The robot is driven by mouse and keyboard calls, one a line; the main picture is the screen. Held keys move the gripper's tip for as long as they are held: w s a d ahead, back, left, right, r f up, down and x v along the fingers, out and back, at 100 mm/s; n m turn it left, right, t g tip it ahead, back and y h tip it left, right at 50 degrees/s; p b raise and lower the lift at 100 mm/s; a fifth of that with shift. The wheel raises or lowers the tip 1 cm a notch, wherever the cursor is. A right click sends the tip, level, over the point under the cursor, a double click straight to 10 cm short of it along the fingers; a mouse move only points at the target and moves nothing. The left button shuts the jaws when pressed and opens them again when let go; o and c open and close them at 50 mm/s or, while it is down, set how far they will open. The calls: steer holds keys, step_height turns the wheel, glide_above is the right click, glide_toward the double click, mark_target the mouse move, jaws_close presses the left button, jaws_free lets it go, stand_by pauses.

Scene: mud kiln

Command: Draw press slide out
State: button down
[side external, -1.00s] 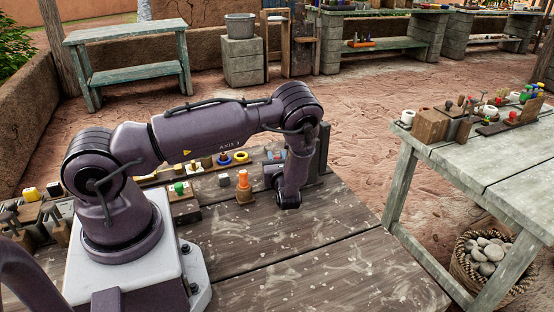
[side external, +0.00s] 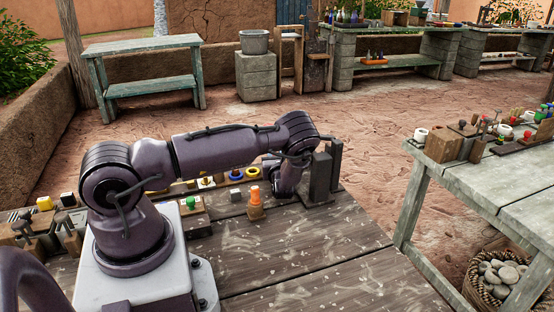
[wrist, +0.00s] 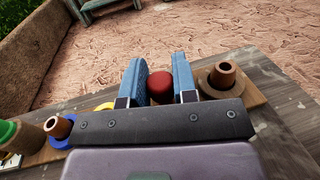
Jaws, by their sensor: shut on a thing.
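In the wrist view, my gripper (wrist: 160,85) has its two blue fingers shut on a round red knob (wrist: 160,88), one finger against each side. What the knob is joined to is hidden below by the hand. In the side view, my arm's end is low at the back of the wooden table, left of a press-like fixture with dark upright posts (side external: 321,177). My fingers and the red knob are hidden there behind the wrist. I cannot tell from these views whether the knob belongs to the press slide.
A brown ring-shaped piece (wrist: 222,77) stands close right of my fingers. A yellow ring (wrist: 104,106) and a blue-based peg (wrist: 60,128) are at left. An orange-topped piece (side external: 254,200) stands nearer the camera. The table's front right is bare.

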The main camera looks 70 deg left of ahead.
steer(key=c, duration=0.9)
jaws_free()
steer(key=shift+a, duration=0.15)
steer(key=v, duration=1.3)
steer(key=shift+r, duration=0.1)
steer(key=shift+r, duration=0.1)
steer(key=s+d+r+n+h, duration=0.5)
steer(key=d+r+n+h, duration=0.1)
steer(key=r, duration=0.4)
steer(key=s+d+r+n+t+h, duration=0.1)
steer(key=s+d+r+n+h, duration=0.4)
steer(key=d+r, duration=0.6)
steer(key=s+d+r+n+h, duration=0.5)
steer(key=d+r+n+h, duration=0.1)
steer(key=d+r+n, duration=0.2)
step_height(320, 180, up, 2)
steer(key=shift+s+d+r+n+t+h, duration=0.15)
steer(key=shift+r+n+t+h, duration=0.15)
steer(key=shift+n, duration=0.5)
